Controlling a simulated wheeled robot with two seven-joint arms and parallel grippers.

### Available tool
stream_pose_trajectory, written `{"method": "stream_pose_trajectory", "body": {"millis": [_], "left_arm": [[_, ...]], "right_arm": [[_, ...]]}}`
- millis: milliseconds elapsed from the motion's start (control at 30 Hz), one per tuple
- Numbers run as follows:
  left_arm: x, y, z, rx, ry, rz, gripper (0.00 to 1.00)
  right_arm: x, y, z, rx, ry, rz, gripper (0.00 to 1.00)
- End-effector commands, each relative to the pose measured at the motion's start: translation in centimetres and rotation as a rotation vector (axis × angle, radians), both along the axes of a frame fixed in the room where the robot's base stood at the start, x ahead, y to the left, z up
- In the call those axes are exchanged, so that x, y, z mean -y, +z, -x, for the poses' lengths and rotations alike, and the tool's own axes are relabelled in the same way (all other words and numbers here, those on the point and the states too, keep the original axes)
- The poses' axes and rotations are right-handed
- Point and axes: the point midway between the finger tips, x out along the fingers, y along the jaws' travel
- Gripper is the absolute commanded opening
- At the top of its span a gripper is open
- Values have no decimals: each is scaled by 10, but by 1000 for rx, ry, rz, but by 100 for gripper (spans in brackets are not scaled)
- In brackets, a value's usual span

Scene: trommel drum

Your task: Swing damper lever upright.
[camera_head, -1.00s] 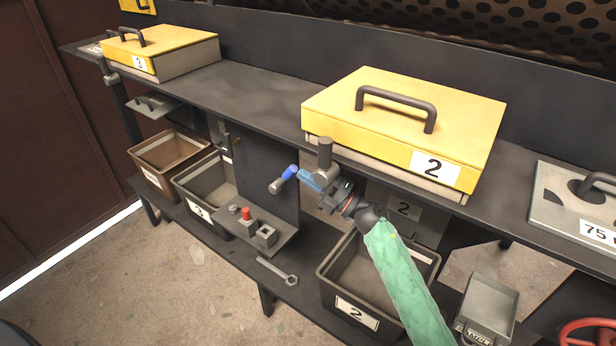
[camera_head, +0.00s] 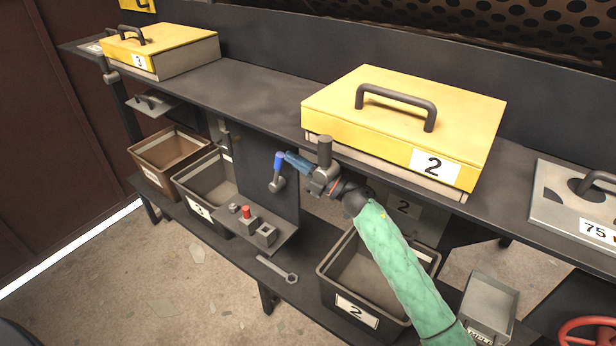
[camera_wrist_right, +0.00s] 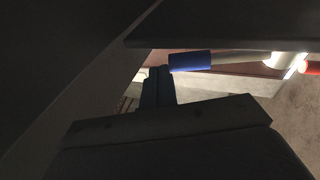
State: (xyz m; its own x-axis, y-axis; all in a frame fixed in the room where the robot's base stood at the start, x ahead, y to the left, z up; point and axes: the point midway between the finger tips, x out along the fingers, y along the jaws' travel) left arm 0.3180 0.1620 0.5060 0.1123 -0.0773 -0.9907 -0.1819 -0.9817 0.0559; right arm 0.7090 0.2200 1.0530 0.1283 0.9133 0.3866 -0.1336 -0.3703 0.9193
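The damper lever (camera_head: 279,170) has a blue grip on a grey stem. In the head view it stands close to upright, blue end up, with its grey pivot below on the dark panel. In the right wrist view the blue grip (camera_wrist_right: 190,61) lies sideways, its stem running right to a pale hub. My right gripper (camera_head: 291,158) is just right of the blue grip, with its fingers together and nothing seen between them. In the wrist view the fingers (camera_wrist_right: 157,82) reach beside the grip's end; I cannot tell whether they touch. My left gripper is not in view.
A dark shelf edge (camera_head: 255,105) and a yellow box marked 2 (camera_head: 400,120) are above my right arm. A small ledge with a red button (camera_head: 246,212) sits below the lever. Bins (camera_head: 370,285) and a wrench (camera_head: 277,270) are lower down.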

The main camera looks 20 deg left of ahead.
Motion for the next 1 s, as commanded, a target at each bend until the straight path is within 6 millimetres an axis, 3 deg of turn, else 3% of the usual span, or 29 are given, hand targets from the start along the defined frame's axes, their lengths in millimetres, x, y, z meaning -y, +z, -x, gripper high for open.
{"method": "stream_pose_trajectory", "body": {"millis": [400, 1000], "left_arm": [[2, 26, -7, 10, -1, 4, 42], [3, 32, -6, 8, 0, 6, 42]], "right_arm": [[-28, 13, -10, 2, 0, 0, 0], [-33, 15, -12, 1, 0, 0, 0]]}}
